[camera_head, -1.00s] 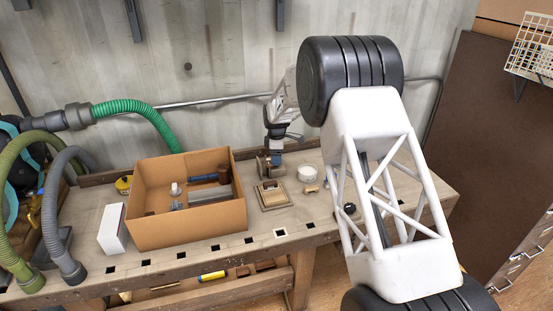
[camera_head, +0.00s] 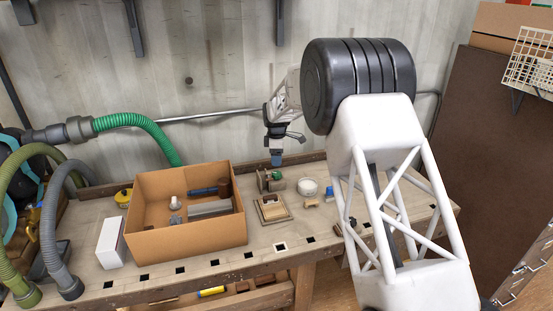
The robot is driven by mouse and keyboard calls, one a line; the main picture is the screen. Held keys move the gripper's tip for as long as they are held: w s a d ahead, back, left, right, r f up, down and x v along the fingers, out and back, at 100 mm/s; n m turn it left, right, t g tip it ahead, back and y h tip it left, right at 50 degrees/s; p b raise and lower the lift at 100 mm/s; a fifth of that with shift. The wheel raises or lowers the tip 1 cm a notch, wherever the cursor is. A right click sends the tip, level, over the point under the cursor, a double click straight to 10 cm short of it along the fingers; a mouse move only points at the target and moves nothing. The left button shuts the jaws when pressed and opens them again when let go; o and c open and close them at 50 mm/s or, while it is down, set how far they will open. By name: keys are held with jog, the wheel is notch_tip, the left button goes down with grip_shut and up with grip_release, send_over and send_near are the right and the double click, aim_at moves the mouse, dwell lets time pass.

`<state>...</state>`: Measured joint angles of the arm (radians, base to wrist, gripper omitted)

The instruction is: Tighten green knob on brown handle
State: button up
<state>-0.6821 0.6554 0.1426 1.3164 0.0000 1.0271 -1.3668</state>
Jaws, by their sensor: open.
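A small brown piece (camera_head: 265,184) stands near the back of the workbench, and a green spot (camera_head: 277,175) that looks like the green knob shows at its upper right. They are too small to tell how tightly the knob sits. My gripper (camera_head: 276,160) points down with blue fingertips just above the brown piece and knob, with a slight gap between. It looks empty and open.
An open cardboard box (camera_head: 190,240) with several parts stands left on the workbench (camera_head: 300,232). A wooden block on a square plate (camera_head: 272,209), a white round dish (camera_head: 308,187) and a small blue-topped piece (camera_head: 329,192) lie nearby. Hoses crowd the left side.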

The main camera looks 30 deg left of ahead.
aim_at(277, 173)
jog(key=shift+f, duration=0.1)
dwell(0.7)
jog(key=shift+f, duration=3.85)
jog(key=c, duration=0.9)
jog(key=shift+c, duration=0.2)
